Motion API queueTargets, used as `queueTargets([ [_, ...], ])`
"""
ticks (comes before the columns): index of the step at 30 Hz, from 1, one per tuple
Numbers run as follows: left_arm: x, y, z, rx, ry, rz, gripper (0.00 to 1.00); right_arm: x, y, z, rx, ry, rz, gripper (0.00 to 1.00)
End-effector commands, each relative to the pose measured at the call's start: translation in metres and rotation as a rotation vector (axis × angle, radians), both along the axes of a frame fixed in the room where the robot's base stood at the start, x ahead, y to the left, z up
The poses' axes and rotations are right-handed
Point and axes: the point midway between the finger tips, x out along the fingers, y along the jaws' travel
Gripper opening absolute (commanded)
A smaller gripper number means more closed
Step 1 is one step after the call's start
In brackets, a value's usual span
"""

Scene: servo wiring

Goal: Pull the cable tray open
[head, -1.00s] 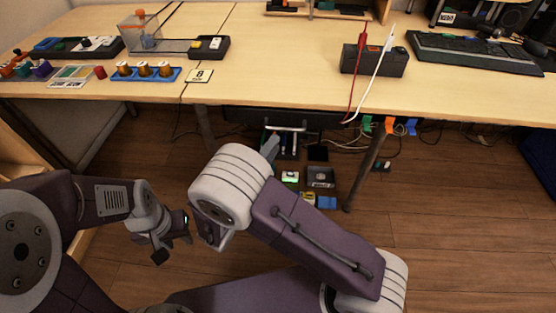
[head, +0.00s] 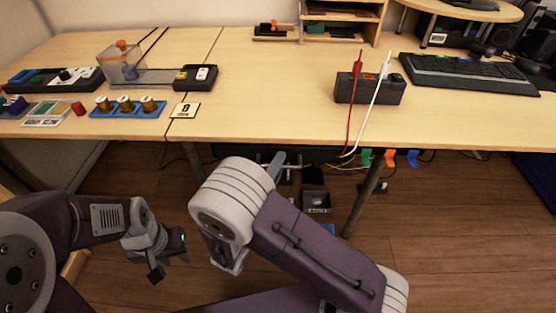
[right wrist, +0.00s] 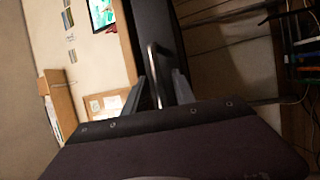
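The cable tray is a dark, long box under the table; its front shows as a dark strip below the table edge in the head view (head: 325,156) and as a dark body in the right wrist view (right wrist: 158,22). Its pale metal handle (right wrist: 153,65) lies between the fingers of my right gripper (right wrist: 160,92). Those fingers are apart, with gaps beside the bar. In the head view my right gripper (head: 273,166) is mostly hidden behind its own forearm. My left gripper (head: 168,262) hangs empty at lower left, its fingers apart.
The table (head: 270,80) holds a black box with red and white probes (head: 369,88), a keyboard (head: 465,73) and spool holder (head: 127,107). Coloured clips (head: 390,158) and cables hang under its edge. A table leg (head: 364,198) stands right of my right arm. Small boxes lie below.

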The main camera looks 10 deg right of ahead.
Motion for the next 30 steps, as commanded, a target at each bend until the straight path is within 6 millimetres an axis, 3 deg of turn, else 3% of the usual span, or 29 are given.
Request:
queueTargets([
  [2, -0.0002, 0.0, -0.0002, 0.0, 0.0, 0.0, 0.36, -0.0001, 0.0001, -0.0001, 0.0, 0.0, 0.0, 0.32],
  [6, -0.0001, 0.0, -0.0002, 0.0, 0.0, 0.0, 0.36, 0.0, 0.0001, -0.0001, 0.0, 0.0, 0.0, 0.0],
  [30, 0.0, 0.0, -0.0002, 0.0, 0.0, 0.0, 0.36, 0.0, 0.0002, -0.0004, 0.001, 0.001, 0.0, 0.0],
])
